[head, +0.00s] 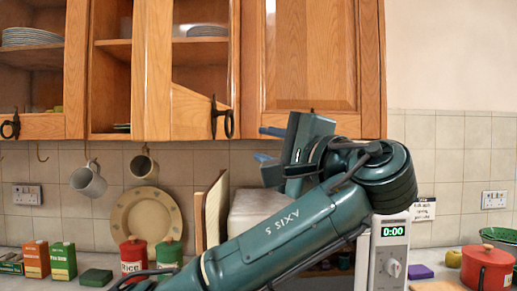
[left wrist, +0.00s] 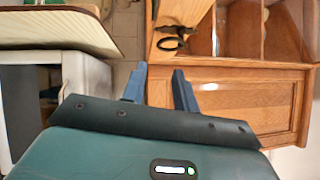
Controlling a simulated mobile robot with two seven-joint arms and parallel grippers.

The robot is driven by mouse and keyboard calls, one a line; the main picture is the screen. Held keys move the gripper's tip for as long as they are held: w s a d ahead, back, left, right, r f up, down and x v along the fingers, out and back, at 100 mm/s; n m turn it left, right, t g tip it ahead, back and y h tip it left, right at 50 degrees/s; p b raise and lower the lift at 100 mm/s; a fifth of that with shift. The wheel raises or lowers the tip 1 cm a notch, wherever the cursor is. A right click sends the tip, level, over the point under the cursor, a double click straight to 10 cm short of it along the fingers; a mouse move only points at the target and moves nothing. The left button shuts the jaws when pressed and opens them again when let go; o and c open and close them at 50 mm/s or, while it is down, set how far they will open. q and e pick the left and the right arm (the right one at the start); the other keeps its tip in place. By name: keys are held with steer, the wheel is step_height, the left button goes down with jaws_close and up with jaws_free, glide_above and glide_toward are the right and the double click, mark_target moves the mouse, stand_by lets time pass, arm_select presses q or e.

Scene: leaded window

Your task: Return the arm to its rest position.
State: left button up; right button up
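My left arm, dark green, rises from the bottom of the head view and bends at the upper right. My left gripper (head: 264,145) points left in front of the wall cabinets, just below their bottom edge. Its two blue fingers stand apart with nothing between them. The left wrist view also shows the open, empty left gripper (left wrist: 159,88), with a wooden cabinet door (left wrist: 240,100) beyond the fingertips. My right gripper is in neither view.
Wall cabinets (head: 310,55) with dark ring handles hang above. Mugs (head: 88,180) hang on hooks below. The counter holds a plate (head: 118,220), a red canister (head: 132,254), boxes (head: 62,260), a microwave (head: 391,262) and a red pot (head: 487,268). My arm hides part of the counter.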

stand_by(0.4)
